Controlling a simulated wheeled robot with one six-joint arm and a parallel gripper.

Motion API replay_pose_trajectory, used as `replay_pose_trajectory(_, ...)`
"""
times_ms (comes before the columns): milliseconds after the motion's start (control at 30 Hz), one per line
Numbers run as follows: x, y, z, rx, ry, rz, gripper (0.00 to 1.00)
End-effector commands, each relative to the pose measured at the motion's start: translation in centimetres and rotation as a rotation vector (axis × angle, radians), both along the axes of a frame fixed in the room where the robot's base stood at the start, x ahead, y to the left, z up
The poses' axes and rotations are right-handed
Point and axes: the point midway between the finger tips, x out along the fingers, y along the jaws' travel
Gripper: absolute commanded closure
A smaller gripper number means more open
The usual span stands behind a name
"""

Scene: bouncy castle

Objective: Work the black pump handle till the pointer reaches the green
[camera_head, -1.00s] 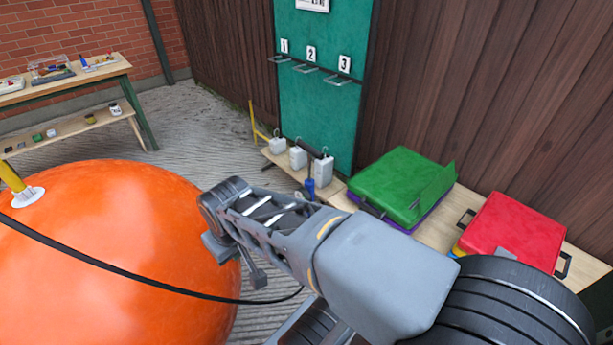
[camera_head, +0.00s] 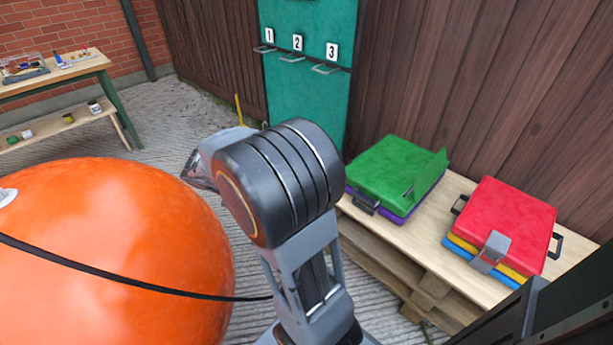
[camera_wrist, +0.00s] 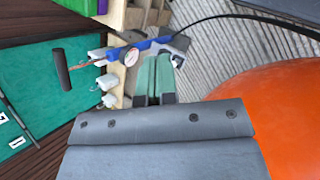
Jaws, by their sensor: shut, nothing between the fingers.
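In the wrist view, the blue pump (camera_wrist: 139,46) lies across the top of the picture. Its black handle (camera_wrist: 62,70) stands clear of the body at the left, on a thin rod. A small round white gauge (camera_wrist: 131,57) is on the pump; its pointer and colours are too small to read. My gripper (camera_wrist: 155,84) has green-grey fingers, shut with nothing between them. It appears beside the pump body, right of the handle; I cannot tell whether it touches. In the head view my arm hides the pump.
A big orange inflatable (camera_head: 110,240) with a black hose (camera_head: 130,281) fills the left. White weights (camera_wrist: 107,82) stand near the pump. Green (camera_head: 385,170) and red (camera_head: 512,220) cases lie on a pallet bench (camera_head: 455,190). A teal board (camera_head: 315,25) stands behind.

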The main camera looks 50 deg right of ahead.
Motion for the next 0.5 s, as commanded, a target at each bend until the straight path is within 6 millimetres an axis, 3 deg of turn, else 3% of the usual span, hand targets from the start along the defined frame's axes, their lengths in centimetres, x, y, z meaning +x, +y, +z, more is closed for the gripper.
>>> replay_pose_trajectory(33,1.0,-2.4,-1.8,-0.075,0.110,0.021,1.00)
replay_pose_trajectory(100,2.5,-5.7,-3.1,-0.189,0.254,0.062,1.00)
replay_pose_trajectory(300,6.5,-13.8,-8.2,-0.505,0.650,0.180,1.00)
replay_pose_trajectory(500,9.5,-18.7,-14.8,-0.783,0.954,0.290,1.00)
